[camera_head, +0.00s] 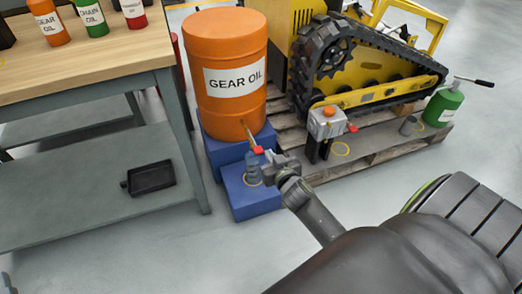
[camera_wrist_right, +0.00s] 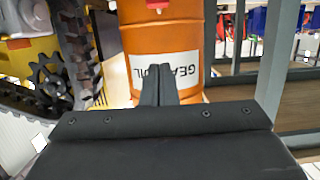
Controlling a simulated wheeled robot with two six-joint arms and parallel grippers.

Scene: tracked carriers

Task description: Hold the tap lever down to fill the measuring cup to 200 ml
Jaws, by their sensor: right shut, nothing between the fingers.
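The tap (camera_head: 248,131) sticks out low on the front of the orange gear oil drum (camera_head: 228,107), with a red lever (camera_head: 258,150) at its end. A clear measuring cup (camera_head: 252,169) stands below the tap on the lower blue step; its level cannot be read. My right gripper (camera_head: 267,160) is right beside the lever and partly over the cup; I cannot tell whether it touches the lever. In the right wrist view its fingers (camera_wrist_right: 157,82) are shut and empty, with the red lever (camera_wrist_right: 157,4) at the top edge. My left gripper is not in view.
The drum stands on a blue stepped stand (camera_head: 255,202). A workbench (camera_head: 100,52) with oil bottles and a lower shelf with a black tray (camera_head: 151,178) is on the left.

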